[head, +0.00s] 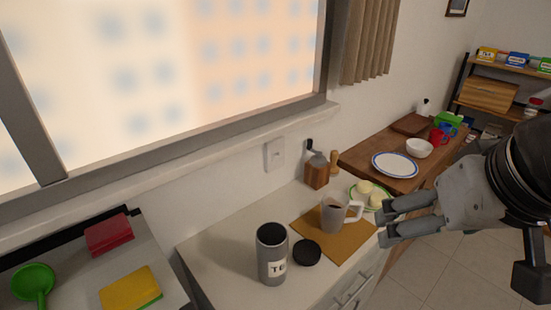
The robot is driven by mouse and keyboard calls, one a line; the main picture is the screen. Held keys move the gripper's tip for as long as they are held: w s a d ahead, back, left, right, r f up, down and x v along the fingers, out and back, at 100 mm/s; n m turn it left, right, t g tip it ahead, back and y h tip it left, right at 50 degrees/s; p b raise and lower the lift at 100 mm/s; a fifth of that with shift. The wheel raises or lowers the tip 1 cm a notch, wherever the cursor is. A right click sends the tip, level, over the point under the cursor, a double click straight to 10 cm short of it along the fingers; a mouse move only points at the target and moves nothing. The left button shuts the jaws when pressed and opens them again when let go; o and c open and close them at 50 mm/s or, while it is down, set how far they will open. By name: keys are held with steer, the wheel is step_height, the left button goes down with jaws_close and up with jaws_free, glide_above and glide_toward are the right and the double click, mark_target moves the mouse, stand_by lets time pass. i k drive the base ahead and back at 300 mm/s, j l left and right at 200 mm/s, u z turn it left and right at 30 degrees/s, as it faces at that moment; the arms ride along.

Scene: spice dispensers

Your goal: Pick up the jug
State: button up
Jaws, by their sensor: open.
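The jug (333,216) looks like a grey-white cup with a handle on its right side. It stands upright on a brown mat (309,231) on the counter, and something brown shows inside it. My gripper (383,223) is at the right of the jug, with its fingers pointing left towards the handle. The fingers are apart with nothing seen between them, and a small gap shows between them and the handle. Whether the fingertips are level with the handle in depth is hard to tell.
A grey canister (271,254) and its dark lid (306,253) stand left of the jug. A green-rimmed plate (355,193) with pale round pieces is close behind my fingers. A wooden grinder (316,172) stands at the wall. A wooden table (360,159) holds a plate, bowl and mugs.

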mark_target(335, 204)
steer(key=k+l+u, duration=0.15)
steer(key=k+l, duration=0.55)
steer(key=k, duration=0.05)
